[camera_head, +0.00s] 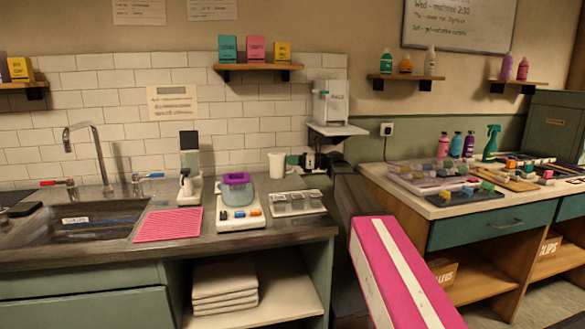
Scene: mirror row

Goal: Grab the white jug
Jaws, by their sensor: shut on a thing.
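The white jug (277,164) stands upright near the back of the left counter, in front of the tiled wall. My gripper (293,160) reaches in from the right and is shut on the jug at its right side. The fingertips are small and partly merge with the jug, so the exact hold is hard to see. I cannot tell whether the jug's base touches the counter.
A purple-topped device (237,190) and a tray of grey blocks (297,203) stand in front of the jug. A white dispenser (330,103) sits on a small shelf (337,130) above my gripper. A sink (90,222) is at left.

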